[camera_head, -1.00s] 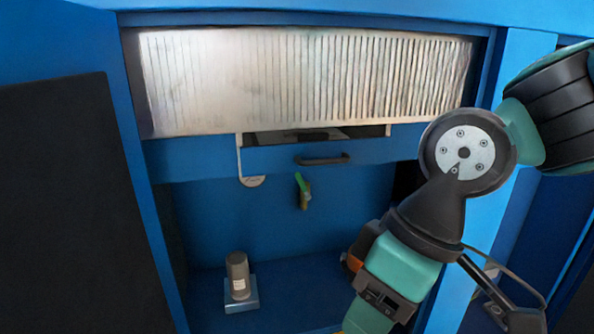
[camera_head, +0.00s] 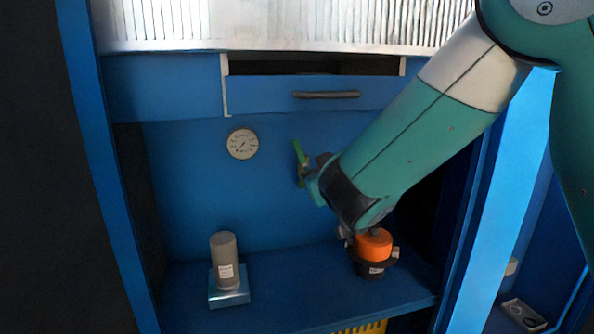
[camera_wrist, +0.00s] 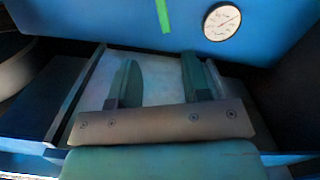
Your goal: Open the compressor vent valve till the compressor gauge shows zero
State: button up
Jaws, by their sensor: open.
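The vent valve has a green lever (camera_head: 299,152), nearly upright and slightly tilted, on the blue back wall. My gripper (camera_wrist: 158,66) is open, and nothing shows held between its fingers. In the wrist view the green lever (camera_wrist: 163,14) lies beyond the fingertips, in line with the gap between them. In the head view my wrist is beside the valve and hides part of its body. The round white gauge (camera_head: 242,143) is on the wall left of the lever. It also shows in the wrist view (camera_wrist: 222,22). Its needle points lower left in the head view; the numbers are too small to read.
A grey cylinder (camera_head: 224,256) on a metal base stands on the blue shelf at left. An orange-topped black device (camera_head: 374,246) stands at right below my wrist. A blue panel with a dark handle (camera_head: 327,94) is above the valve.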

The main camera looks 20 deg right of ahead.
aim_at(298, 150)
jog(key=shift+n+t, duration=0.3)
jog(key=shift+t, duration=0.2)
jog(key=w+p, duration=0.1)
jog(key=w, duration=0.5)
jog(key=w+p, duration=0.2)
jog(key=w, duration=0.4)
jog(key=w+p, duration=0.1)
jog(key=w, duration=0.5)
jog(key=shift+a, duration=0.3)
jog(key=shift+s, duration=0.1)
grip_shut()
